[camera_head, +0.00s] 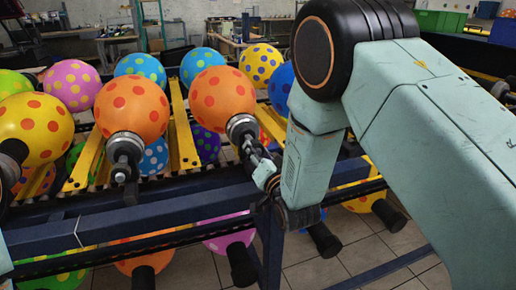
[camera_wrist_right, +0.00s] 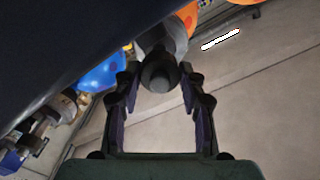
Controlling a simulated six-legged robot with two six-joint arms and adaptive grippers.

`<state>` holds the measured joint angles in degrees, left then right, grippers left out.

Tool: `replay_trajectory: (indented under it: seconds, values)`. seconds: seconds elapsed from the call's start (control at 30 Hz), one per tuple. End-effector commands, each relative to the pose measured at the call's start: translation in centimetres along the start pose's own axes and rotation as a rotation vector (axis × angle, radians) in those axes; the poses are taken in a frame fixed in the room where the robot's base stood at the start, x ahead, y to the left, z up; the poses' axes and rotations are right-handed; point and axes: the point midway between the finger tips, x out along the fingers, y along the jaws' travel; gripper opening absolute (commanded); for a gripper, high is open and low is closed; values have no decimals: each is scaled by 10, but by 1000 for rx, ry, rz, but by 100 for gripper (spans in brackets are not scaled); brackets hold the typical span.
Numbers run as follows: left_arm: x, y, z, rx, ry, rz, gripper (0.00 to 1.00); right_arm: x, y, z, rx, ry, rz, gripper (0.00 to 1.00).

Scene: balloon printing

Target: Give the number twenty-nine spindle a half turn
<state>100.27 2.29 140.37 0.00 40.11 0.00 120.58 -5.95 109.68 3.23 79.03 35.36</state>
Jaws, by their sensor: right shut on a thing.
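An orange balloon with red dots (camera_head: 222,98) sits on a spindle (camera_head: 241,127) in the middle of the rack. My right gripper (camera_head: 254,150) reaches this spindle from the front and is shut on its dark end. In the right wrist view the spindle end (camera_wrist_right: 158,76) lies between the two fingertips (camera_wrist_right: 160,88). I cannot read a number on any spindle, so I cannot confirm that this is twenty-nine. My left gripper is not in view.
Another orange balloon (camera_head: 131,108) on a spindle (camera_head: 125,150) stands to the left, with a yellow balloon (camera_head: 36,128) beyond it. Yellow bars (camera_head: 183,128) run between balloons. A dark blue rail (camera_head: 130,218) crosses in front. More balloons hang below.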

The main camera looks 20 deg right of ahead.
Motion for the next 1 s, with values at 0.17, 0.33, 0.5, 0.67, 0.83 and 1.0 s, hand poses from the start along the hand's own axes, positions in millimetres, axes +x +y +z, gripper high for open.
replay_trajectory:
  seconds: [0.17,0.33,0.5,0.67,0.83,1.0]
  values:
    - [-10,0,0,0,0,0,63,1,-2,-3,167,3,-2,9]
    - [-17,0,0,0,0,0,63,1,-2,-3,327,3,-2,9]
    - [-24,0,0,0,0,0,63,1,-2,-3,478,3,-3,9]
    - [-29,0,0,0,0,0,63,1,-2,-2,598,3,-3,9]
    - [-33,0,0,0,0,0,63,1,-2,-3,696,4,-5,9]
    - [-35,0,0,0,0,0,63,1,-2,-2,759,4,-5,9]
